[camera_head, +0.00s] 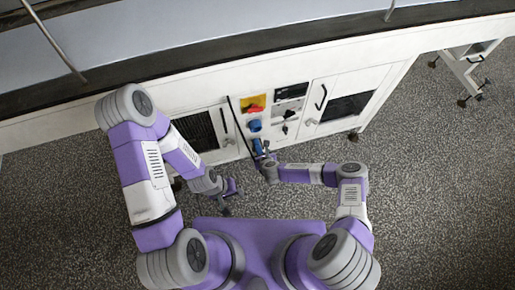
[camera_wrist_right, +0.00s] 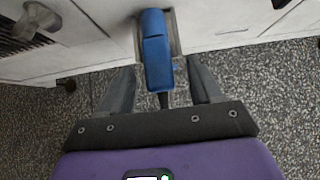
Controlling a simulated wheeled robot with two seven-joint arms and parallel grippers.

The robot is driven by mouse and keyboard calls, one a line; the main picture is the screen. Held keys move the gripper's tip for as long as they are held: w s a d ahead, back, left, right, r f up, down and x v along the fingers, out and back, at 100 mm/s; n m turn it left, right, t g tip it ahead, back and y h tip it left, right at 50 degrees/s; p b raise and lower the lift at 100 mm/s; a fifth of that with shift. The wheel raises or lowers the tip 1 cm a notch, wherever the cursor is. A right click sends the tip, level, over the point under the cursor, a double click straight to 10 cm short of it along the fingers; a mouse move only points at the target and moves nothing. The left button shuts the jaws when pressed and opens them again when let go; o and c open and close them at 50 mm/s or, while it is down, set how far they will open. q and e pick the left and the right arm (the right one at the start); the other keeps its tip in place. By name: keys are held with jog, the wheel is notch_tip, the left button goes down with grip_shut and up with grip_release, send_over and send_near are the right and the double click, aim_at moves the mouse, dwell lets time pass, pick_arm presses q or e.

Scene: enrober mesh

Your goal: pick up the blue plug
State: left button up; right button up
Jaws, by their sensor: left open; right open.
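The blue plug (camera_head: 257,145) is on the white cabinet front, below a round blue socket (camera_head: 254,126). In the right wrist view the blue plug (camera_wrist_right: 157,58) stands out from a grey plate, with a dark lower end pointing toward my gripper. My right gripper (camera_head: 267,158) is open right at the plug. In its wrist view the two fingers of the gripper (camera_wrist_right: 160,75) lie on either side of the plug, with gaps visible on both sides. My left gripper (camera_head: 231,188) is open and empty, lower and to the left of the plug.
The cabinet carries a red and yellow switch (camera_head: 253,104), a dark display (camera_head: 291,91) and doors with black handles (camera_head: 320,97). A black cable runs down left of the plug. A wheeled frame (camera_head: 470,72) stands at the right. The speckled floor (camera_head: 440,180) is clear at right.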

jog(key=shift+w+a+f, duration=0.2)
jog(key=shift+w+f, duration=0.15)
jog(key=shift+f, duration=0.05)
jog(key=c, duration=1.2)
jog(key=shift+r, duration=0.1)
jog(key=shift+r, duration=0.1)
